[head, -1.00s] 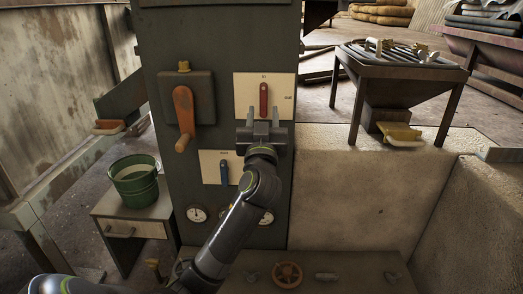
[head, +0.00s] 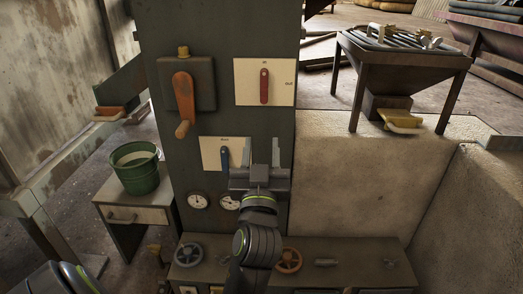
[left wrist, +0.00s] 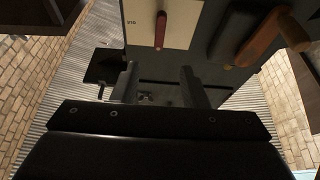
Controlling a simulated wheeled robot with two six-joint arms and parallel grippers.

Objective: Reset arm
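The orange crank handle (head: 183,103) hangs down at the upper left of the cabinet. My right gripper is not in view.
A green bucket (head: 136,172) stands on a small drawer table at the left. Round gauges (head: 197,201) sit low on the cabinet. Handwheels, including a rusty one (head: 289,260), are on the low bench below. A metal hopper stand (head: 400,65) is at the back right.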

